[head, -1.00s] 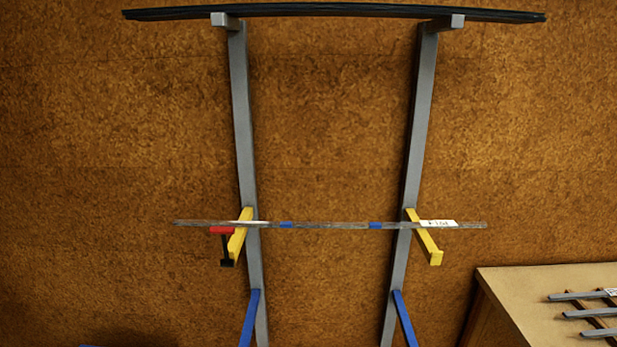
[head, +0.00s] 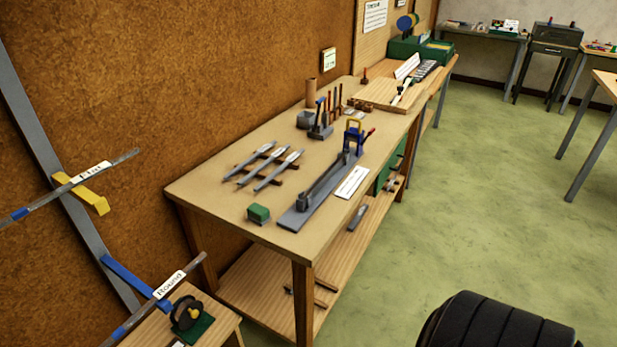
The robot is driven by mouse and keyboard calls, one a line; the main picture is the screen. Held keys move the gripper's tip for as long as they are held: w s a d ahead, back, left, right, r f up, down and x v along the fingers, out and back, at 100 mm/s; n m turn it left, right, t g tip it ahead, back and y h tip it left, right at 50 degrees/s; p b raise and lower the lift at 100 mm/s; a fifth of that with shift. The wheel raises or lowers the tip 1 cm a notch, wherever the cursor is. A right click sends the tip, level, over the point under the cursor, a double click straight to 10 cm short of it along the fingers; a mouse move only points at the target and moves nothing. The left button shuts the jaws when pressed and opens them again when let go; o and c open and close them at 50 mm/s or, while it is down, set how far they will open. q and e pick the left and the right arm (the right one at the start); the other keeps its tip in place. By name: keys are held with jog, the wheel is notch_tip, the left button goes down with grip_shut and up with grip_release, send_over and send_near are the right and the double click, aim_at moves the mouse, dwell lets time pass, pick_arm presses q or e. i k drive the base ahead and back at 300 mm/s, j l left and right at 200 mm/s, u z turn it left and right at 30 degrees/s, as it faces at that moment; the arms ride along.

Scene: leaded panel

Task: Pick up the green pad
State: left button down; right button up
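Neither of my grippers is in view, and nothing touches the pad.
Grey bars (head: 262,162) lie on a rack behind the pad. A small table (head: 225,330) at lower left carries a black reel (head: 186,313) on a dark green base. Racks with labelled rods (head: 75,183) stand on the left. The green floor (head: 480,200) at right is open.

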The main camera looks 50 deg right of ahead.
aim_at(260, 214)
jog(key=l+z, duration=0.1)
jog(key=z, duration=0.95)
jog(key=u, duration=1.55)
jog(key=z, duration=1.55)
